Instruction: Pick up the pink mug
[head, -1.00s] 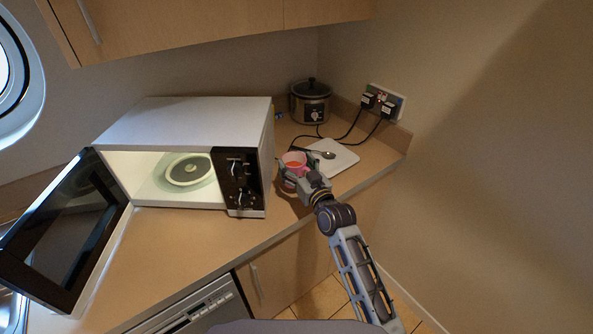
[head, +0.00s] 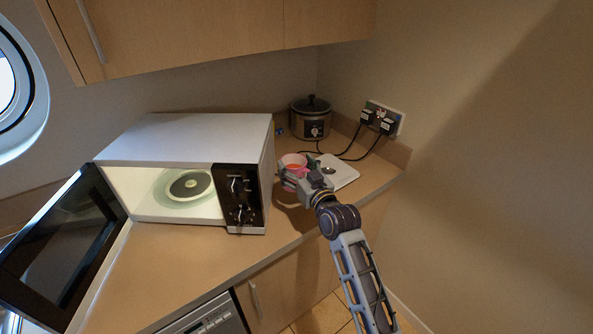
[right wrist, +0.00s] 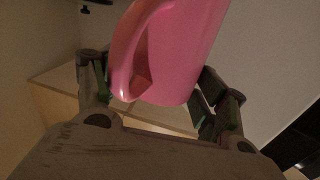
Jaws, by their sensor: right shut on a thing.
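The pink mug (head: 293,160) is beside the right wall of the microwave, with something orange showing inside it. My right gripper (head: 297,178) is around the mug and shut on it. In the right wrist view the mug (right wrist: 172,50) fills the space between the two fingers (right wrist: 155,95), its handle facing the camera. The mug's base is partly hidden by the gripper in the head view, so its height above the counter is hard to tell. My left gripper is not in view.
The microwave (head: 185,135) stands left of the mug with its door (head: 55,245) open. A white scale-like plate (head: 340,170) lies right of the gripper. A slow cooker (head: 311,120) and plugged cables (head: 377,118) are behind. The counter front (head: 190,255) is clear.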

